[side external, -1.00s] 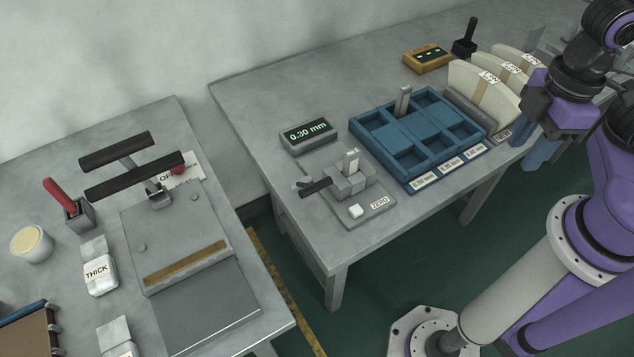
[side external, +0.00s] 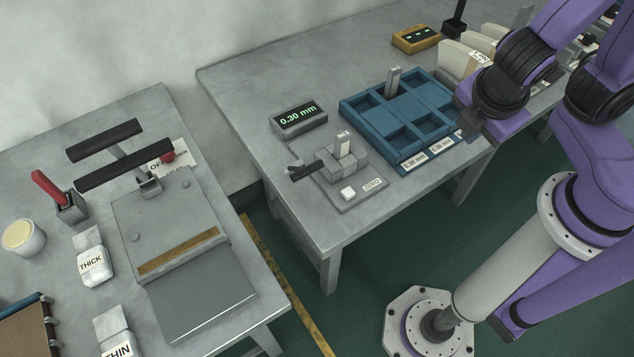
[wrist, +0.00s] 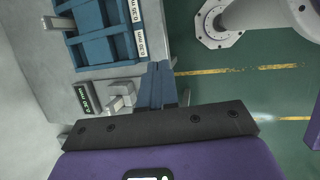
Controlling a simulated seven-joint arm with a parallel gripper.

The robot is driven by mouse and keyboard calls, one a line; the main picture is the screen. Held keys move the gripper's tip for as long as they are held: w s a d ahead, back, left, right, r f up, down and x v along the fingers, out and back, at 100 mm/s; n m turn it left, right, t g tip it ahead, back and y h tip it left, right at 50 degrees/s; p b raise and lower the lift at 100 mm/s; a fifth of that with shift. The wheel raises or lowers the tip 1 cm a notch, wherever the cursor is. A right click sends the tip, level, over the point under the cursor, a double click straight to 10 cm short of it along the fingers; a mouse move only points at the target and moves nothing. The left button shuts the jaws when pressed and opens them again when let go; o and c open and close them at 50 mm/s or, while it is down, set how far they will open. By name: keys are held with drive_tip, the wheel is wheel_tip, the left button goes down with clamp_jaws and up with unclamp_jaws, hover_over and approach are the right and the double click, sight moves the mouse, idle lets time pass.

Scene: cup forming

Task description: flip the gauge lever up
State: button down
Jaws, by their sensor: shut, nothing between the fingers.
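The gauge (side external: 340,165) is a small grey block with a white-topped upright piece, on a plate labelled ZERO. Its black lever (side external: 305,173) sticks out to the left, lying nearly level. The grey display (side external: 299,118) behind it reads 0.30 mm. In the wrist view the gauge (wrist: 122,98) and display (wrist: 88,98) lie left of my gripper (wrist: 159,66); I cannot make out the lever there. My gripper's blue fingers are shut together and empty, apart from the gauge. In the side view my wrist is right of the gauge, and the fingertips are not clear.
A blue compartment tray (side external: 412,148) with an upright grey tab stands right of the gauge. A yellow box (side external: 416,40) and light upright pieces (side external: 462,58) are further back. The left table holds a press with black bars (side external: 137,168). A floor gap separates the tables.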

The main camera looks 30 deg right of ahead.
drive_tip(key=a+f+n+t+y, duration=0.2)
drive_tip(key=a+f+n+t, duration=0.3)
drive_tip(key=a+n, duration=0.4)
drive_tip(key=a+f+n+t+y, duration=0.1)
drive_tip(key=a+f+n+t, duration=0.4)
drive_tip(key=a+n, duration=0.4)
drive_tip(key=s+a, duration=0.1)
drive_tip(key=a, duration=0.3)
drive_tip(key=shift+f+t+y, duration=0.3)
drive_tip(key=shift+t+y, duration=0.1)
drive_tip(key=shift+w, duration=0.15)
approach(297, 169)
drive_tip(key=s+f, duration=0.2)
drive_tip(key=s, duration=0.1)
drive_tip(key=shift+f, duration=0.1)
drive_tip(key=w, duration=0.3)
drive_tip(key=shift+w+r, duration=0.2)
drive_tip(key=shift+r, duration=0.1)
drive_tip(key=shift+w+r, duration=0.25)
drive_tip(key=shift+w, duration=0.35)
drive_tip(key=shift+w+r, duration=0.1)
drive_tip(key=shift+r, duration=0.05)
drive_tip(key=shift+w+r+g, duration=0.2)
drive_tip(key=shift+r+g, duration=0.05)
drive_tip(key=shift+g, duration=0.05)
